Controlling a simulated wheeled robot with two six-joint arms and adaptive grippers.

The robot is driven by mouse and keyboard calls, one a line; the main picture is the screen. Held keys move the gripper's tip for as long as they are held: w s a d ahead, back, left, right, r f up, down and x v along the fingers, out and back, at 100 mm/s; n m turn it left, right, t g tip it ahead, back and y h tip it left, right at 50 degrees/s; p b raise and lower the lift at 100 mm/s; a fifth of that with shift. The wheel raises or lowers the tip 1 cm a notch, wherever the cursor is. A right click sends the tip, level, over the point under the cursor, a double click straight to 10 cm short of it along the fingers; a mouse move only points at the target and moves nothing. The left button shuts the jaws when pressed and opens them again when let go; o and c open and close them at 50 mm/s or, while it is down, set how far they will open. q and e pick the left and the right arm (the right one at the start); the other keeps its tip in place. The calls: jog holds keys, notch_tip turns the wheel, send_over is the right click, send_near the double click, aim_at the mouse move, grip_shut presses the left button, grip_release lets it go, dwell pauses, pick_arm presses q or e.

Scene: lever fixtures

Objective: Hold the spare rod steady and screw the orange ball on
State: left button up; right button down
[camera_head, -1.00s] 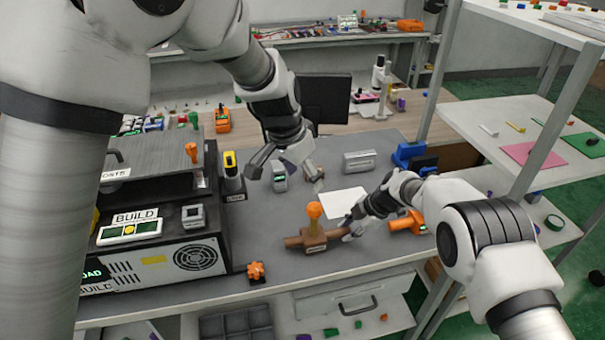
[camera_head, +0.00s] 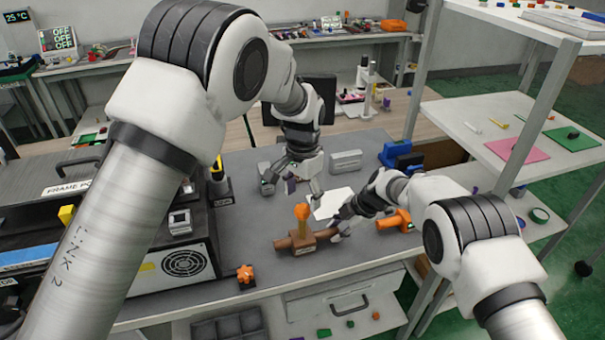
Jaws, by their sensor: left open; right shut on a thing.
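A brown rod-like piece (camera_head: 283,243) lies across the bench near its front edge, in a brown block with a small label. An orange knob with a rounded top (camera_head: 302,212) stands upright on the block; I cannot tell whether it is screwed down. My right gripper (camera_head: 339,230) is shut at the right end of the brown piece, and its fingers hide that end. My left gripper (camera_head: 292,188) is open, points down and hangs above and behind the orange knob, apart from it.
An orange tool (camera_head: 393,221) lies right of my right gripper. A black machine with a fan grille (camera_head: 185,262) stands at left. A grey box (camera_head: 345,161) and a blue device (camera_head: 398,152) stand behind.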

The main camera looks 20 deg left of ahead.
aim_at(303, 205)
pick_arm(q)
notch_tip(303, 205, down, 4)
jog(key=shift+f, duration=0.1)
jog(key=c, duration=1.2)
jog(key=m, duration=0.9)
jog(key=shift+m, duration=0.4)
jog(key=m, duration=0.3)
jog(key=shift+m, duration=0.4)
jog(key=m, duration=0.3)
jog(key=shift+m, duration=0.3)
jog(key=m, duration=0.5)
jog(key=shift+m, duration=0.4)
jog(key=o, duration=1.3)
jog(key=shift+c, duration=0.2)
